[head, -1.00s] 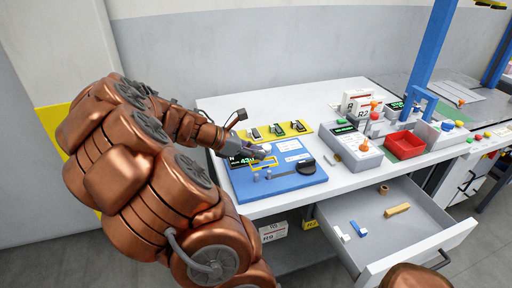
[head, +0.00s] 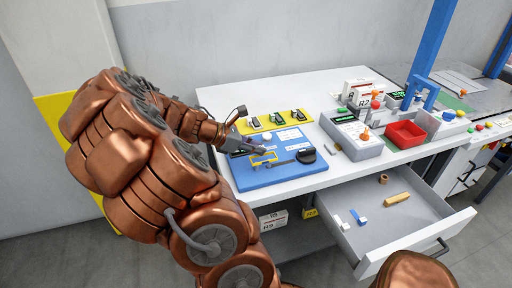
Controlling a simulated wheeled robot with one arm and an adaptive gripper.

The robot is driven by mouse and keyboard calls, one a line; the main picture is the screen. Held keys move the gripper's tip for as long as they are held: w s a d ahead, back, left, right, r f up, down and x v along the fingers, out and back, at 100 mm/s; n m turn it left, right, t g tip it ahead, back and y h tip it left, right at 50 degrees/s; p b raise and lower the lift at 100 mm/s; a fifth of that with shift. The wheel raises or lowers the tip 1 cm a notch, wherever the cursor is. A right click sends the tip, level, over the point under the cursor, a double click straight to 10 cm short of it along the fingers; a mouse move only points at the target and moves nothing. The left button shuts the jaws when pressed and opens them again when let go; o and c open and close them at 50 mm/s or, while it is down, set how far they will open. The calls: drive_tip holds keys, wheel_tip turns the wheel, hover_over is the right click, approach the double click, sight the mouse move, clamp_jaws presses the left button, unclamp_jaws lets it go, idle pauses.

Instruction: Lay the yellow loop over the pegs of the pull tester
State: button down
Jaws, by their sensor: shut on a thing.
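The pull tester is a blue board (head: 290,177) on the white table, with a black rounded part (head: 306,155) at its right side and a white label on top. The small yellow loop (head: 264,159) shows as a thin rectangular outline over the left-middle of the board. My gripper (head: 258,149) reaches in from the left and is shut on the loop. The pegs are too small and too covered by the loop and gripper to make out clearly. I cannot tell whether the loop touches them. My arm hides the board's left rear corner.
A yellow strip with several dark clips (head: 278,120) lies behind the tester. A grey device with an orange knob (head: 357,140) and a red bin (head: 405,134) stand to the right. An open drawer (head: 398,236) juts out at the front right, holding small blocks.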

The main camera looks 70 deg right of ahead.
drive_tip(key=shift+f+b, duration=0.35)
drive_tip(key=shift+f, duration=1.15)
idle(0.5)
drive_tip(key=c, duration=1)
unclamp_jaws()
drive_tip(key=shift+f, duration=0.1)
drive_tip(key=w+a+r+p, duration=0.2)
drive_tip(key=r, duration=0.2)
drive_tip(key=w+a+r+p, duration=0.2)
drive_tip(key=w+r, duration=0.1)
drive_tip(key=r, duration=0.2)
drive_tip(key=w+a+r+p, duration=0.2)
drive_tip(key=r, duration=0.3)
drive_tip(key=shift+w+a, duration=0.15)
drive_tip(key=shift+a, duration=0.1)
drive_tip(key=s+a+f+m+t+y, duration=0.1)
drive_tip(key=s+a+m+t+y, duration=0.1)
drive_tip(key=a, duration=1)
drive_tip(key=s+a+f+m+t+y, duration=0.1)
drive_tip(key=s+a+m+t+y, duration=0.1)
drive_tip(key=a, duration=1)
drive_tip(key=s+a+f+m+t+y, duration=0.1)
drive_tip(key=s+a+m+t+y, duration=0.1)
drive_tip(key=a, duration=1)
drive_tip(key=shift+s+a+f+m+t+y, duration=0.15)
drive_tip(key=shift+s+m+y, duration=0.2)
drive_tip(key=shift+s+m, duration=0.45)
drive_tip(key=shift+s+d+r+m+t+y, duration=0.15)
drive_tip(key=shift+s+m+y, duration=0.25)
drive_tip(key=shift+s, duration=0.65)
